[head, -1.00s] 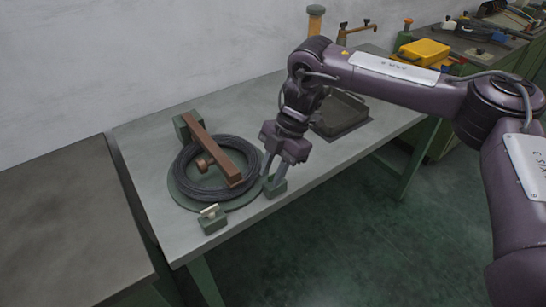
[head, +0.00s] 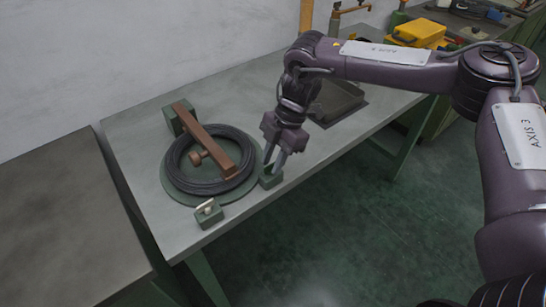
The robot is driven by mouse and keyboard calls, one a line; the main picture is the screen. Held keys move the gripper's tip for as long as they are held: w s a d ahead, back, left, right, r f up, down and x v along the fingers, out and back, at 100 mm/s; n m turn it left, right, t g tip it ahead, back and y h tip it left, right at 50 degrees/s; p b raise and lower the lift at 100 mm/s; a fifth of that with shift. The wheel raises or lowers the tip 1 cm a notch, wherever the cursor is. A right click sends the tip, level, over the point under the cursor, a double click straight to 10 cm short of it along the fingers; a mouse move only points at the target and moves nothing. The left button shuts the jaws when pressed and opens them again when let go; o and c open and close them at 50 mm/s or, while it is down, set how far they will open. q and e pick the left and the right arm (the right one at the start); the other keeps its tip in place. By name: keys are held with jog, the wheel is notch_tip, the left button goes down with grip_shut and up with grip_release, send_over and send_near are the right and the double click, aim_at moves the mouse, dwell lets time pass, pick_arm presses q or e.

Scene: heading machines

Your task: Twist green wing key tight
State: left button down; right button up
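My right gripper (head: 272,166) points down at a small green block (head: 270,180) near the front edge of the grey bench. Its two fingers stand apart, with a gap between them, and their tips are at the top of the block. A green wing key on that block is too small and too covered by the fingers to make out. A second green block (head: 209,217) to the left carries a pale wing key (head: 206,206). My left gripper is not in view.
A coil of dark wire (head: 180,177) lies on a round green plate, under a brown bar (head: 205,142) with a knob. A dark tray (head: 338,101) lies behind my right gripper. A lower dark table (head: 60,220) stands at the left.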

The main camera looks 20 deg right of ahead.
grip_shut()
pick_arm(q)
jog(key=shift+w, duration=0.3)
pick_arm(e)
jog(key=shift+s, duration=0.1)
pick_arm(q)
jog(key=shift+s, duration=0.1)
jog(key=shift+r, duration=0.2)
pick_arm(e)
jog(key=shift+s+f, duration=0.1)
